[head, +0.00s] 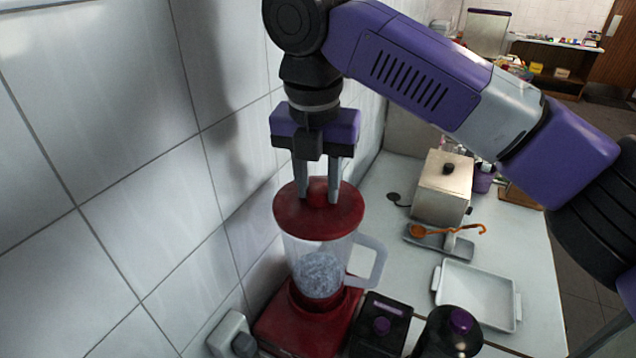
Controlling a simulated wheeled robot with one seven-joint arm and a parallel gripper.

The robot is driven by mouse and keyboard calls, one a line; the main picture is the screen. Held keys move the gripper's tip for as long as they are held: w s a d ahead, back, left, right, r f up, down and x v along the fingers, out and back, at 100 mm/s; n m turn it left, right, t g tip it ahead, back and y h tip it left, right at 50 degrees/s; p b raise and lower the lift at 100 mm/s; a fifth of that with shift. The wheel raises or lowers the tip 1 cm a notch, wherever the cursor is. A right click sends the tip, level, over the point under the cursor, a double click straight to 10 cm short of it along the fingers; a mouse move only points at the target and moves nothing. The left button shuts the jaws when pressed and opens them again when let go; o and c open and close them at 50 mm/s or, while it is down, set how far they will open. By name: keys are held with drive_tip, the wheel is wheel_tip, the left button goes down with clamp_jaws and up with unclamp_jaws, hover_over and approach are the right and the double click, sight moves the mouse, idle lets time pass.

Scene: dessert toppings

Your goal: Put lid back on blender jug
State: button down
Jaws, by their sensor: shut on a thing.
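The blender jug (320,262) is clear with a pale handle on its right and greyish contents inside. It stands upright on a red blender base (310,322) beside the tiled wall. The dark red lid (297,217) is at the top of the jug, over its mouth. From this angle I cannot tell whether it is fully seated. My gripper (318,194) points straight down from above, its two fingers shut on the red knob in the middle of the lid.
The tiled wall (150,190) is close on the left. A white tray (476,292), an orange ladle (450,231) on a rest and a steel box (442,187) are farther right on the counter.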

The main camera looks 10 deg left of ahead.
drive_tip(key=c, duration=0.9)
unclamp_jaws()
drive_tip(key=shift+o, duration=0.3)
drive_tip(key=o, duration=0.4)
drive_tip(key=shift+r, duration=3.5)
clamp_jaws()
